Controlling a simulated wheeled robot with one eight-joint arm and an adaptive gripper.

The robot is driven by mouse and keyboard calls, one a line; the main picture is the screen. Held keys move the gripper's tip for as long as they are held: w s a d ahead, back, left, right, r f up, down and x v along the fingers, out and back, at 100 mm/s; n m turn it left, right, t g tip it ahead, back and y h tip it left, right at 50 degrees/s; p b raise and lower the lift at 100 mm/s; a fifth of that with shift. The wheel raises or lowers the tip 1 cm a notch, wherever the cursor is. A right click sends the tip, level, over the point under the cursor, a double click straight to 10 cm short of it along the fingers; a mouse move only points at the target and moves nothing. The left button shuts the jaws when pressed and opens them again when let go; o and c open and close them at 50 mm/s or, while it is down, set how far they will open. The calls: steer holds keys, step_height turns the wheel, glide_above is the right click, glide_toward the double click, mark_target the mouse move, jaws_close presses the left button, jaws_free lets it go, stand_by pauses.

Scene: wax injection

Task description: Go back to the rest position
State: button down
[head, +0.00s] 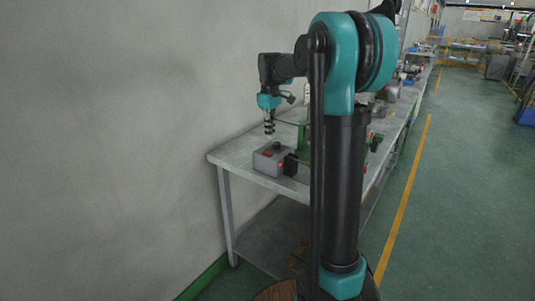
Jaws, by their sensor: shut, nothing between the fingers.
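My gripper (269,126) shows left of my upright arm, pointing down. It is small in the view and its fingers look closed, with nothing seen between them. It is above a grey control box (271,160) with an orange-red part on its top, near the end of the workbench (233,155). I cannot tell whether the fingertips touch anything on the box. My arm hides much of the bench's middle.
Green machine parts (303,139) stand just right of the box, partly behind my arm. More equipment (411,69) lies farther along the bench. A plain wall (120,120) is close on the left.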

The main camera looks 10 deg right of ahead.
steer(key=shift+r, duration=0.1)
steer(key=s+d+f+m+t, duration=0.1)
steer(key=s+f+m, duration=0.2)
steer(key=s+f, duration=0.4)
steer(key=s+d+f+m+t, duration=0.1)
steer(key=s+f+m, duration=0.2)
steer(key=s+f, duration=0.4)
steer(key=s+d+f+m+t, duration=0.1)
steer(key=s+f, duration=0.6)
steer(key=s, duration=0.9)
steer(key=shift+s+d+m+t, duration=0.2)
steer(key=shift+m+t, duration=0.4)
steer(key=shift+m, duration=0.4)
